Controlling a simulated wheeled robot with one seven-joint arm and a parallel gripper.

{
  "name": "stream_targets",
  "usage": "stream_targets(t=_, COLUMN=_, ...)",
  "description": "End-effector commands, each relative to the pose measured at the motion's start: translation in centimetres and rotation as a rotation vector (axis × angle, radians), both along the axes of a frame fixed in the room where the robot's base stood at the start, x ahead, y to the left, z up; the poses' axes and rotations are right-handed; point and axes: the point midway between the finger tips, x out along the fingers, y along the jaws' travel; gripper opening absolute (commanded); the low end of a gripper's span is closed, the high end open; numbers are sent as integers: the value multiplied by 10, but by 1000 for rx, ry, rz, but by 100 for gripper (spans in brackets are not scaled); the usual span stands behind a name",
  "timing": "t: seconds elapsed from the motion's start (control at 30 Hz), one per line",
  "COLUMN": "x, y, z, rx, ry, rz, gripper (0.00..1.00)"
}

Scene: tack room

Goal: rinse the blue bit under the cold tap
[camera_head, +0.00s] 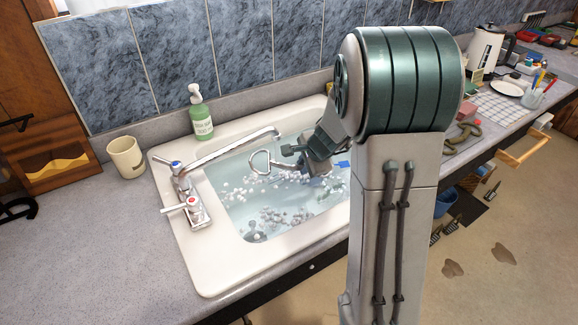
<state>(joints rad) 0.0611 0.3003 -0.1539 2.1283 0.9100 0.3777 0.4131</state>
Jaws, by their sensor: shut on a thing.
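My gripper (312,163) is over the white sink basin, to the right of the spout's end, partly hidden by my arm. It is shut on the bit, whose metal ring (260,163) sticks out to the left. A small blue piece (343,164) shows to the right of the gripper and seems to belong to the bit. The mouthpiece is mostly hidden. The tap (228,146) has a long spout reaching over the basin. Its blue-marked handle (175,166) is at the back and its red-marked handle (191,203) at the front. I see no stream from the spout.
The white sink (215,275) has clear water and clumps of white foam in it. A green soap bottle (200,113) stands behind it, and a cream mug (126,157) stands left. A white kettle (486,48) and other items crowd the far right counter. The front left counter is clear.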

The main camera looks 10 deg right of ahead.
Motion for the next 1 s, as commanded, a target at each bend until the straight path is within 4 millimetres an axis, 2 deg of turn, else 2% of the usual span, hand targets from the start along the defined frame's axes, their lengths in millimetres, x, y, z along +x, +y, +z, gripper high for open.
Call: stream_targets(t=1.0, x=-9, y=28, z=1, rx=0, ry=-1, rz=2, gripper=0)
